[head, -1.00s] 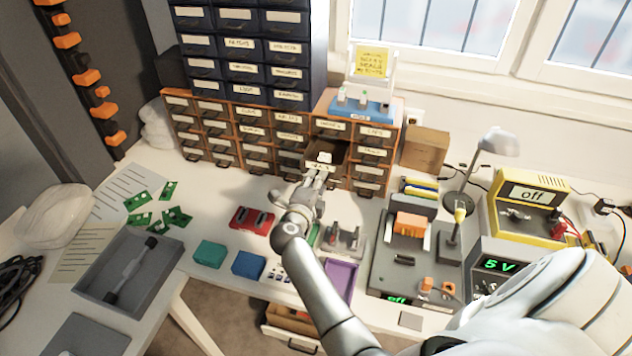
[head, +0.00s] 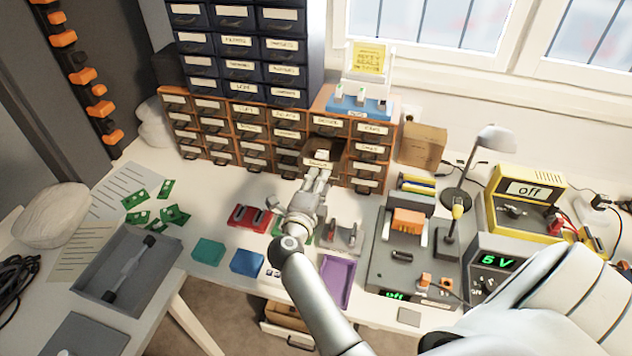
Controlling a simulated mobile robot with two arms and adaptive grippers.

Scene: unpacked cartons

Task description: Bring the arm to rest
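My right gripper (head: 317,179) is in the middle of the head view, at the end of my arm reaching in from the bottom right. Its fingers point away from me, at the front of a pulled-out drawer (head: 318,163) in the brown drawer cabinet (head: 255,132). A small white thing (head: 321,154) shows in that drawer. The fingers look close together, but I cannot tell if they are open or shut, or if they touch the drawer. I see nothing held between them. My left gripper is not in view.
Below the gripper lie a red tray (head: 249,217), a blue box (head: 247,262), a teal box (head: 208,251) and a purple tray (head: 337,283). At the right stand a grey station (head: 402,256), a lamp (head: 494,140) and a yellow device (head: 532,205).

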